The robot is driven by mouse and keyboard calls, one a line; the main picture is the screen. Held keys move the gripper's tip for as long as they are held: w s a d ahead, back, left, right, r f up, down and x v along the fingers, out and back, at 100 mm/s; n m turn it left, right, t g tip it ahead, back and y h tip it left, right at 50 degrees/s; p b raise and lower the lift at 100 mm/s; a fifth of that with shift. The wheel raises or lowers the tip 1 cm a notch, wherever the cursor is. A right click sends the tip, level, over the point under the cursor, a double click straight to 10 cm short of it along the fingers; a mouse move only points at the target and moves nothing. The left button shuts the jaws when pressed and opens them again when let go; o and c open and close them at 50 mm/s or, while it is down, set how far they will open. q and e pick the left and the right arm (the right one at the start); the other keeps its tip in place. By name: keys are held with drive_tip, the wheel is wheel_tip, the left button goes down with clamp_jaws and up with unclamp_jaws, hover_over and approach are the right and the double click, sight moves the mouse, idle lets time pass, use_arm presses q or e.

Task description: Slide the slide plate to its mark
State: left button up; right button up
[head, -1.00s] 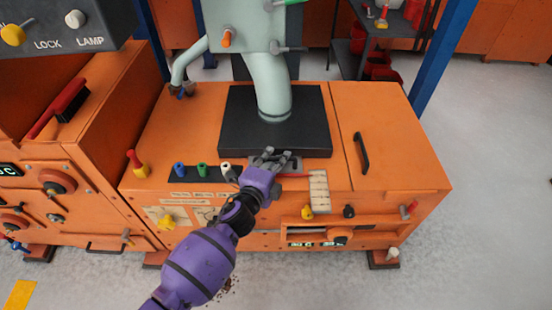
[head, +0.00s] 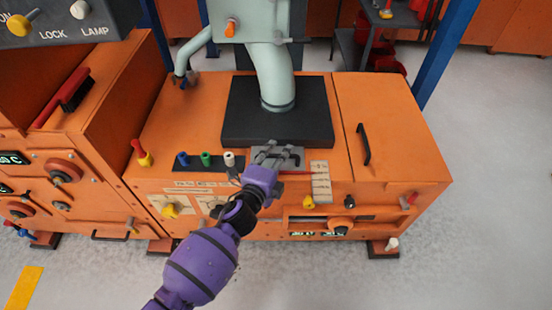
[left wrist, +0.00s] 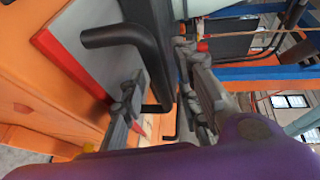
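The slide plate is a grey plate (head: 291,155) at the front of the orange machine top, just before the black base. In the left wrist view the grey plate (left wrist: 85,55) has a red edge and a bent black handle (left wrist: 152,60). A thin red pointer (head: 298,172) reaches toward a pale marked scale (head: 321,182) right of the plate. My left gripper (head: 275,152) is over the plate. In the left wrist view its fingers (left wrist: 165,92) are apart, one on each side of the handle; firm contact cannot be told. My right gripper is not in view.
Blue, green and white knobs (head: 206,160) stand left of my gripper. A black grab handle (head: 363,145) is on the machine top at right. A pale green pipe (head: 275,75) rises from the black base (head: 235,125) behind. Yellow knobs and a display line the front.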

use_arm(q)
drive_tip(key=v, duration=1.2)
